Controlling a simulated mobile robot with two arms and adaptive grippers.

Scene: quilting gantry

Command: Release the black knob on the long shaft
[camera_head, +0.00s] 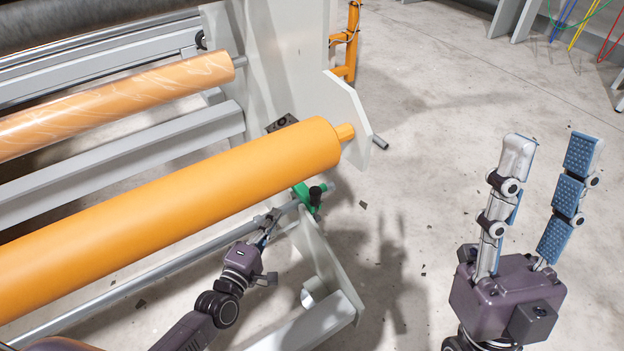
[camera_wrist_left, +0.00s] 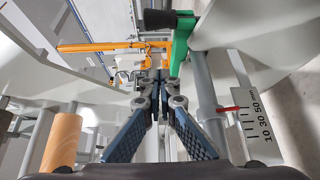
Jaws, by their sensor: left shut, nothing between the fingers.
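The black knob (camera_head: 316,193) sits on the green lever (camera_head: 302,197) near the right end of the long grey shaft (camera_head: 178,263), below the orange roll. In the left wrist view the knob (camera_wrist_left: 168,20) is at the top middle. The green lever (camera_wrist_left: 180,50) runs down from it to the shaft (camera_wrist_left: 206,95). My left gripper (camera_head: 272,220) is just to the left of the lever and below the roll. Its fingers are shut on nothing, with the tips short of the knob in the wrist view (camera_wrist_left: 160,82). My right gripper (camera_head: 550,143) is open and empty, fingers pointing up.
The large orange roll (camera_head: 190,205) hangs above the left arm. A grey end plate (camera_head: 328,262) stands beside the shaft end. A scale plate (camera_wrist_left: 250,125) with a red pointer (camera_wrist_left: 228,109) lies right of the fingers.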

